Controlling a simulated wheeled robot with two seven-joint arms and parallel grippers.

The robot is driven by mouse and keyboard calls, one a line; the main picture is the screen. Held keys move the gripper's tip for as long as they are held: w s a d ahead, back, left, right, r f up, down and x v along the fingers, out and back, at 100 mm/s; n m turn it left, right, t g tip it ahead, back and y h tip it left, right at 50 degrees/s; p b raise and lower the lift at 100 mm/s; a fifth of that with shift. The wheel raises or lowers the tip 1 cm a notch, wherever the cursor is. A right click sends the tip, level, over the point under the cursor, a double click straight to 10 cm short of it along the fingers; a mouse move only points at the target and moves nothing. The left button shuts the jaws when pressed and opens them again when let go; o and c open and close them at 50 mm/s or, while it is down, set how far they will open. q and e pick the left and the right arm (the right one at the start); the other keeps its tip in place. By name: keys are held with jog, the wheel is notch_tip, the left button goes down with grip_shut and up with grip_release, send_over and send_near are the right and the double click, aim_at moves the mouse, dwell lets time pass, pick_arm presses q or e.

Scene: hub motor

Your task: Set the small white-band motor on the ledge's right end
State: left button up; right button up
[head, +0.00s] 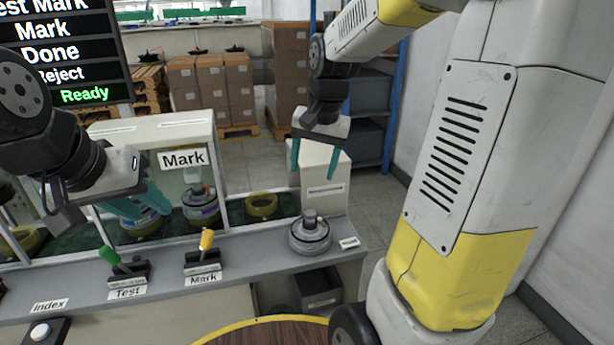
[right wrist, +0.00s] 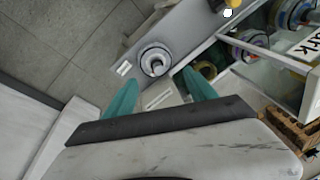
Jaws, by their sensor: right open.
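A small grey motor with a pale band (head: 310,235) stands upright on the right end of the grey ledge (head: 240,262), beside a small white label. The right wrist view also shows this motor (right wrist: 155,61), beyond the fingertips. My right gripper (head: 313,174) is open and empty, above and behind the motor, apart from it. Its teal fingers (right wrist: 160,85) are spread in the wrist view. My left gripper (head: 138,228) is at the left, in front of the glazed station, with its teal fingers apart. It partly hides a blue-and-yellow motor (head: 147,224) behind it.
Another motor (head: 200,207) stands under the Mark sign (head: 183,158), and a yellow ring (head: 262,206) is to its right. The green Test lever (head: 110,256) and yellow Mark lever (head: 206,241) rise from the ledge. The screen (head: 65,50) highlights Ready.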

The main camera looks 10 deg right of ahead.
jog(key=s+a+r+n+t, duration=0.1)
jog(key=s+r+n, duration=0.1)
jog(key=s, duration=0.5)
jog(key=s+a+r+n+t+y, duration=0.1)
jog(key=s+r+n+t, duration=0.1)
jog(key=s, duration=0.6)
jog(key=shift+s+a+r+n+t, duration=0.15)
jog(key=shift+a+r+n+t, duration=0.15)
jog(key=shift+r+n, duration=0.35)
jog(key=shift+f, duration=0.15)
